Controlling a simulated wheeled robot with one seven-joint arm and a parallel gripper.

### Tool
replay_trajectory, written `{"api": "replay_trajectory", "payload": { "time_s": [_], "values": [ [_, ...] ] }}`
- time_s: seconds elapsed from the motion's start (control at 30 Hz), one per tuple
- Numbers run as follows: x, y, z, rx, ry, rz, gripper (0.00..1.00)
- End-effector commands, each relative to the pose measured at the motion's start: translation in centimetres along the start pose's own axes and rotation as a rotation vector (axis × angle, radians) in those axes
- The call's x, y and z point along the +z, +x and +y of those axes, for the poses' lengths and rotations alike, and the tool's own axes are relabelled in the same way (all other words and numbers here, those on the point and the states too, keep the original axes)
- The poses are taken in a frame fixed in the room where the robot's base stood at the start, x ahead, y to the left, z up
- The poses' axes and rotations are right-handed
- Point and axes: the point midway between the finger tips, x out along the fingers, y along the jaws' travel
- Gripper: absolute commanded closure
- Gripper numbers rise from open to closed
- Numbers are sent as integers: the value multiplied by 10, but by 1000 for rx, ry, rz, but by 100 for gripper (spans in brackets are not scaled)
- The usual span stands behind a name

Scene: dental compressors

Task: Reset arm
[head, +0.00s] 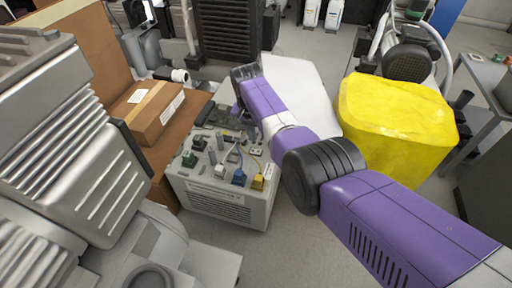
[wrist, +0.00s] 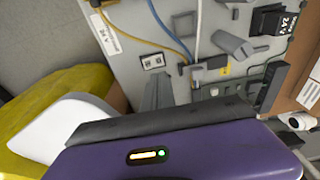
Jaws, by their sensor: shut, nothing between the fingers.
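My arm, purple with a black joint, reaches from the lower right of the head view to the upper middle. My gripper (head: 244,73) is at its far end, small and dark in this view. It is shut and empty, above and behind the far edge of a grey control box (head: 228,208). In the wrist view, the purple wrist housing with a lit green light fills the bottom. The control box panel (wrist: 208,68) with cables and black parts lies beyond it. The fingertips are hard to make out there.
A yellow block-like object (head: 392,118) stands close right of my arm. A cardboard box (head: 152,113) lies on a brown surface at left. A large grey finned machine (head: 75,130) fills the left side. Bare floor (head: 300,245) shows in front of the control box.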

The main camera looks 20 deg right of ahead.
Motion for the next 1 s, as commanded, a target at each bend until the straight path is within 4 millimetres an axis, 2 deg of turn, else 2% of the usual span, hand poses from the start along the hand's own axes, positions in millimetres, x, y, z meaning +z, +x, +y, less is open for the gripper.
{"api": "replay_trajectory", "payload": {
  "time_s": [0.03,0.17,0.73,0.87,1.0],
  "values": [
    [-1,-7,0,0,0,0,100],
    [-2,-14,0,0,0,0,100],
    [-3,-13,-1,-4,-15,5,100],
    [-22,-18,-15,-60,-61,78,100],
    [-58,-47,-41,-157,-103,216,100]
  ]
}}
